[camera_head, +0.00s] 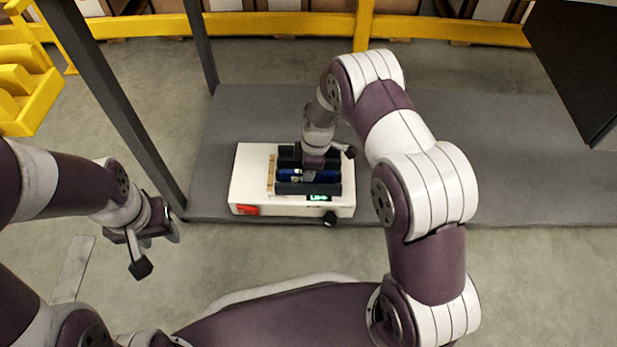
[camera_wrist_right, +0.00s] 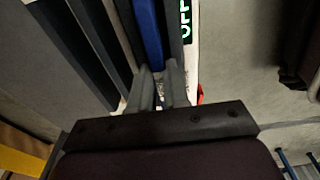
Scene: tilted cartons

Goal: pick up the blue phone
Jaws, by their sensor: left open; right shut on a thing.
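The blue phone (camera_head: 292,175) sits in a dark slotted rack (camera_head: 318,189) on a white box. Its blue side also shows in the right wrist view (camera_wrist_right: 148,32), beside dark rack walls. My right gripper (camera_head: 312,168) reaches down over the rack, and in its wrist view the fingers (camera_wrist_right: 161,84) are shut on the phone's near end. The wrist parts hide some of the phone in the head view. My left gripper (camera_head: 156,251) is open and empty, off to the left, away from the box.
The white box (camera_head: 246,178) stands on a grey table (camera_head: 440,135) near its front edge. The table is clear to the right.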

